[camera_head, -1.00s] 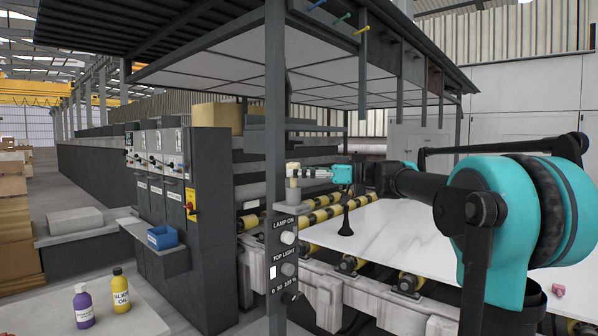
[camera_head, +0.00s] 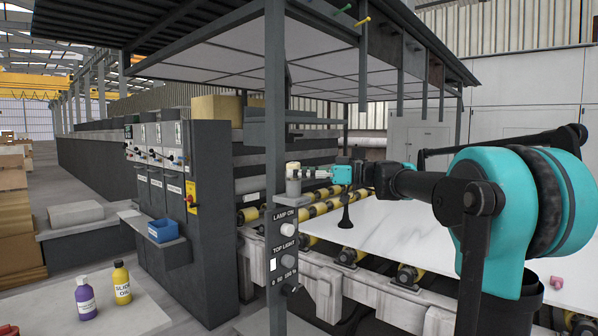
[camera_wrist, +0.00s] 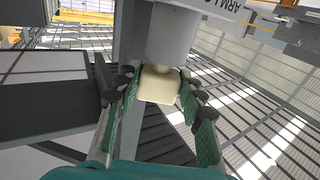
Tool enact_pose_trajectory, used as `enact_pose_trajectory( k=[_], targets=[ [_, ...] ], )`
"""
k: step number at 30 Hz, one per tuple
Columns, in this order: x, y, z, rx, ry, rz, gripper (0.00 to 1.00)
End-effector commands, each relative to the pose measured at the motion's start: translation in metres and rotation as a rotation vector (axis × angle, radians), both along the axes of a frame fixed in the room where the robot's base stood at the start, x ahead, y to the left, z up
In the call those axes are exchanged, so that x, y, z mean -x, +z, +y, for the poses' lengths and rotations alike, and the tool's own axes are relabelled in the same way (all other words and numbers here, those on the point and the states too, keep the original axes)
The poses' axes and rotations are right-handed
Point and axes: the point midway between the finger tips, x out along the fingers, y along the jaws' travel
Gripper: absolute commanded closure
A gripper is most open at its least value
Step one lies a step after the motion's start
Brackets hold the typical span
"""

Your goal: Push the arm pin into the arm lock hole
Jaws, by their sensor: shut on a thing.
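The arm pin shows as a cream, block-like head (camera_wrist: 160,84) between my fingers in the wrist view. In the head view it is the small pale cap (camera_head: 293,166) beside the dark post. A grey cylinder (camera_wrist: 172,38) adjoins the pin head, under a label starting "ARM"; it also shows below the cap in the head view (camera_head: 293,187). My gripper (camera_wrist: 159,86) is shut on the pin head, one finger on each side; in the head view it reaches in from the right (camera_head: 308,173). The lock hole and the pin's shaft are hidden, so the depth cannot be told.
The dark post (camera_head: 276,110) stands right beside my gripper. It carries lamp knobs (camera_head: 288,231) below. Rollers (camera_head: 410,276) and a white slab (camera_head: 400,228) lie under my arm. Two bottles (camera_head: 121,283) and a blue bin (camera_head: 162,231) are at left.

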Motion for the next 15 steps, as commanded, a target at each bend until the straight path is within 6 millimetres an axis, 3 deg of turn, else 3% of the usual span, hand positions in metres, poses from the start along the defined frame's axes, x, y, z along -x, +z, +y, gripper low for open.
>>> enact_pose_trajectory(
  k=[15],
  targets=[
    [0.000, -0.012, 0.000, 0.000, 0.000, 0.000, 0.97]
  ],
)
